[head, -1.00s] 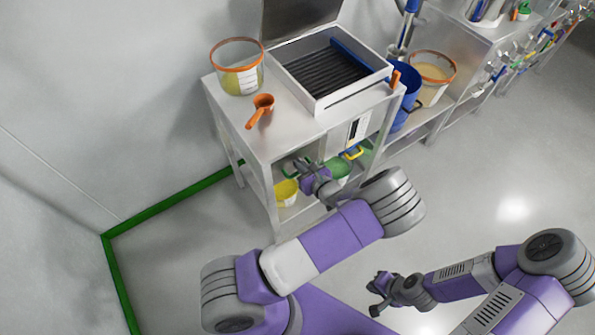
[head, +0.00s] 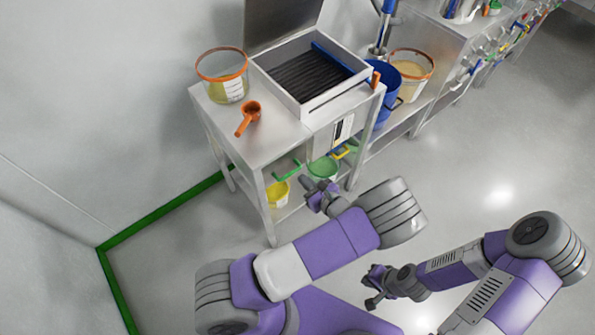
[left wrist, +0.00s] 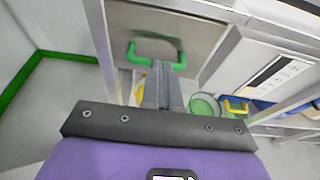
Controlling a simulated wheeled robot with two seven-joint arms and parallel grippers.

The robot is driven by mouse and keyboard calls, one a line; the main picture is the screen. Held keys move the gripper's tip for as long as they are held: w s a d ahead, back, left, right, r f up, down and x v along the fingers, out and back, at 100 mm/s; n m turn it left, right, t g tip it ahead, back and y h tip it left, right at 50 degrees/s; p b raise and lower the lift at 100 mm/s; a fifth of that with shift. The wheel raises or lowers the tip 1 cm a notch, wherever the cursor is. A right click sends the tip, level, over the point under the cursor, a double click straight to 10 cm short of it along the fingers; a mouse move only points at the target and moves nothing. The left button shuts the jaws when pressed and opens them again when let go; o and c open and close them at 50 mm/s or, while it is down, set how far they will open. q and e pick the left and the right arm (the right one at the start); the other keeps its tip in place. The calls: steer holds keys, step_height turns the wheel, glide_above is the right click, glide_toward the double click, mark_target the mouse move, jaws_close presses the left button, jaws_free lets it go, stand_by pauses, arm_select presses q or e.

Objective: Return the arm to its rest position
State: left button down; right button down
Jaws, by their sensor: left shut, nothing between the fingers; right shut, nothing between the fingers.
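My left gripper (head: 318,190) is shut and empty. It hangs in front of the steel table, below the level of its top, beside the lower shelf. In the left wrist view its closed fingers (left wrist: 162,88) point toward the table's underside, with a green handle (left wrist: 155,54) showing beyond them. My right gripper (head: 372,287) is shut and empty, over open floor at the lower right of the head view.
The steel table (head: 270,140) carries an orange-rimmed bucket (head: 222,78), an orange scoop (head: 248,117) and a tray-like unit (head: 312,78). A yellow bucket (head: 278,193) and a green bucket (head: 323,168) stand on the lower shelf. Floor at right (head: 480,170) is clear.

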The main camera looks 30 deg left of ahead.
arm_select(q)
steer(key=s+d+f+n+g+h, duration=0.1)
steer(key=s+f+n+g+h, duration=0.4)
steer(key=s, duration=0.4)
steer(key=s+d+f+n+g+h, duration=0.25)
steer(key=s+f+n+g, duration=0.25)
steer(key=s+f, duration=0.3)
steer(key=s+d+n+h, duration=0.4)
steer(key=d+n+h, duration=0.2)
steer(key=h, duration=0.1)
steer(key=shift+w+d+r+n+t+h, duration=0.2)
steer(key=shift+w+n+t+h, duration=0.45)
steer(key=shift+n, duration=1)
steer(key=shift+w+a+r+n+t+h, duration=0.1)
steer(key=shift+w+r+n+t+h, duration=0.2)
steer(key=shift+w+n+t, duration=0.95)
steer(key=shift+w+d+r+n+t+h, duration=0.2)
steer(key=shift+w+n+h, duration=0.25)
steer(key=shift+n, duration=1.55)
